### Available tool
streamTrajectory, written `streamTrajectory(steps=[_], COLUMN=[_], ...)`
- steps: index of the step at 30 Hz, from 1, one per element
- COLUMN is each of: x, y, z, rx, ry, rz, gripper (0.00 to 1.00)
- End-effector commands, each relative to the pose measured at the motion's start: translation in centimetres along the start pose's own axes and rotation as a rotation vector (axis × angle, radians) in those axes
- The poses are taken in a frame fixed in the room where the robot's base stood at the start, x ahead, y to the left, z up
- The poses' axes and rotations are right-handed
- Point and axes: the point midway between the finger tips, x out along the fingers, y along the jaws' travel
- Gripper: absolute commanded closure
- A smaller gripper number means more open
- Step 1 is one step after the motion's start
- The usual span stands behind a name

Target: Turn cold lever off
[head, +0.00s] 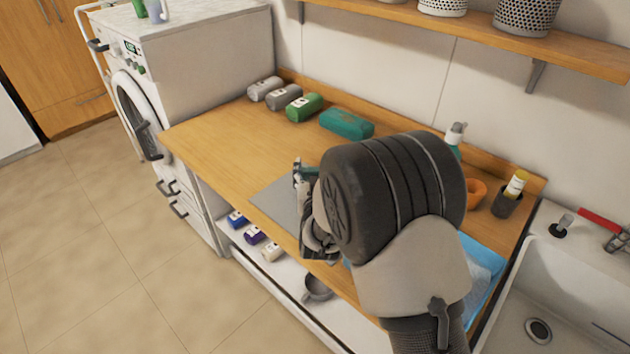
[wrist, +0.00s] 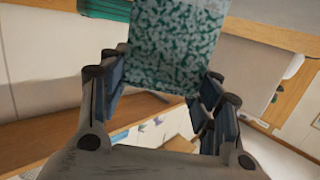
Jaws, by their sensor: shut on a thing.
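A red lever (head: 600,220) and part of a metal tap (head: 620,238) show at the right edge of the head view, above the white sink. No lever marked as cold shows; the rest of the tap is cut off. My gripper (head: 304,178) is over the left-middle of the wooden counter, well away from the tap. It is shut on a teal speckled block (wrist: 175,45), which stands out between the fingers in the wrist view. In the head view my wrist hides most of the gripper and block.
The white sink (head: 560,290) is at the lower right. On the wooden counter (head: 225,135) are rolled towels (head: 303,107), a teal pack (head: 347,123), an orange bowl (head: 478,192) and a dark cup (head: 506,203). A shelf (head: 480,35) hangs above the counter.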

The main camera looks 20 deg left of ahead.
Motion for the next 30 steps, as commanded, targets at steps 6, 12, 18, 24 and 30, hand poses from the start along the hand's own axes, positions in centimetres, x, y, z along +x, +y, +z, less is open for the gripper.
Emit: streamTrajectory(steps=[6,12,18,24,30], x=[0.0,0.0,-0.1,-0.6,-1.4], y=[0.0,0.0,0.0,0.0,0.0], z=[0.0,0.0,-0.8,-3.8,-9.3], rx=[0.0,0.0,0.0,0.001,0.002], ry=[0.0,0.001,0.002,0.004,0.006], rz=[0.0,0.0,0.0,0.0,0.0], gripper=[0.65,0.71,0.71,0.71,0.71])
